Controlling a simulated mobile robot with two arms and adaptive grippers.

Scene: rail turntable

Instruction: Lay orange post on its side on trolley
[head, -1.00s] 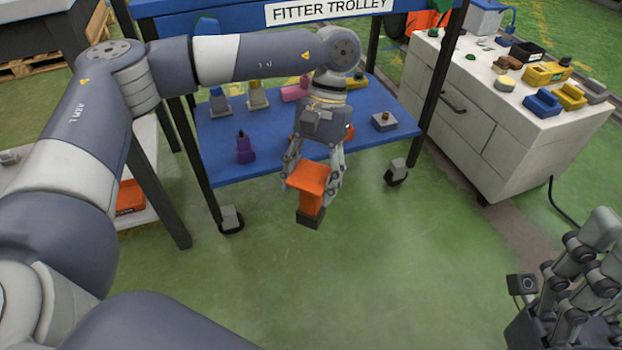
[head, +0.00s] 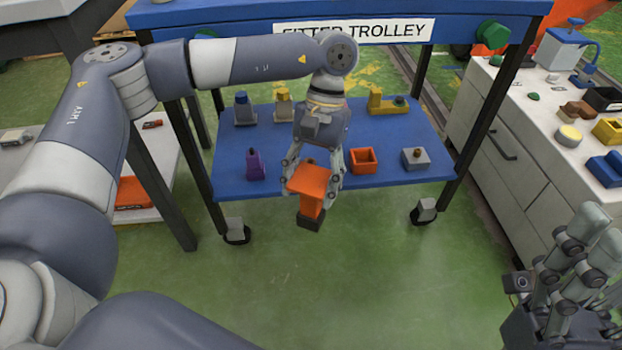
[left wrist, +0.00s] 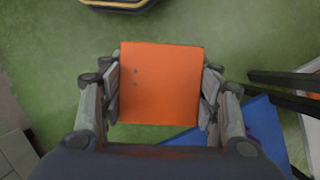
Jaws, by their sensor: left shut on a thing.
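My left gripper (head: 315,190) is shut on the orange post (head: 311,184). The post hangs tilted, with its flat square orange face towards the camera and a dark end pointing down, in front of the trolley shelf's front edge. In the left wrist view the orange face (left wrist: 160,83) fills the space between the fingers. The fitter trolley has a blue lower shelf (head: 300,135) and a blue top (head: 240,15) with a name sign. My right gripper (head: 585,235) is at the lower right, away from the trolley; its finger opening is unclear.
The lower shelf carries a purple piece (head: 254,165), an orange open box (head: 362,160), a grey block (head: 415,158), a yellow piece (head: 388,103) and others at the back. Dark legs frame the shelf. A white cabinet (head: 510,130) stands at right. The green floor in front is clear.

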